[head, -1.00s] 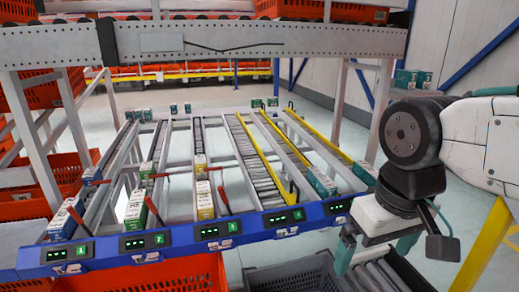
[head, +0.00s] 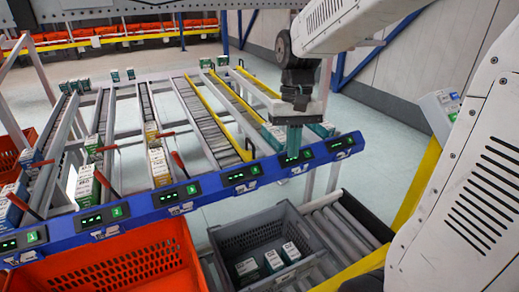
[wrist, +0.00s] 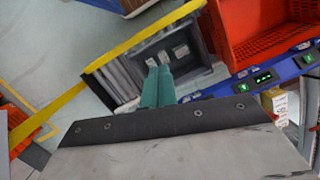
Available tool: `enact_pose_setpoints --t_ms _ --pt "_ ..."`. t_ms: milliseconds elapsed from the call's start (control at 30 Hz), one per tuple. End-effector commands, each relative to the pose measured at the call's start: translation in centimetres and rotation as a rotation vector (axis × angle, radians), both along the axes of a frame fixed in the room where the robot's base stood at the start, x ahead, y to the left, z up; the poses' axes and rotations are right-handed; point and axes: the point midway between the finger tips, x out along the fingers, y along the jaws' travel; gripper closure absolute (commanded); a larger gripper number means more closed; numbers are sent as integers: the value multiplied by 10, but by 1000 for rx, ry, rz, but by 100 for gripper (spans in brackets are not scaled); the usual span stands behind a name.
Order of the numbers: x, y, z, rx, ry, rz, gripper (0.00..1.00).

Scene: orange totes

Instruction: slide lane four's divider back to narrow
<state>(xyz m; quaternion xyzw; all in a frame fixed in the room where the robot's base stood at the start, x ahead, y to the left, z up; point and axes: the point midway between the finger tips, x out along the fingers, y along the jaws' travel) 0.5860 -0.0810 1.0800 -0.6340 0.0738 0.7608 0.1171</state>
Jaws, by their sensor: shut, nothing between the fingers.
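The sloping rack has roller lanes behind a blue front rail (head: 222,182) with green-lit displays. Yellow dividers run down its right half; the leftmost one (head: 212,112) ends near the rail, and two others lie to its right. I cannot read which lane is four. My gripper (head: 293,150) is shut and empty, pointing down at the right part of the rail beside a teal-and-white box (head: 272,136). It hides part of the lane and a divider's front end. The wrist view shows its teal fingers (wrist: 157,84) together, above the grey tote.
A grey tote (head: 262,222) with three small boxes stands below the rail on a roller conveyor (head: 335,235). An orange tote (head: 125,262) is at front left. Red levers (head: 178,163) stick up between the left lanes, near boxes.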

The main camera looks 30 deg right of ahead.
Motion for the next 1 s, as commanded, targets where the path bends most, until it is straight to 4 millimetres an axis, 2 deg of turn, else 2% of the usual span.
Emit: enact_pose_setpoints --t_ms 100,267,467,700,1000 --pt "40 -15 -10 15 34 -73 100" --pt "93 -36 -28 34 69 -179 100" --pt "157 -66 -60 55 109 -325 100" --pt "229 -106 -110 79 152 -520 100" --pt "311 -154 -174 109 183 -802 100"
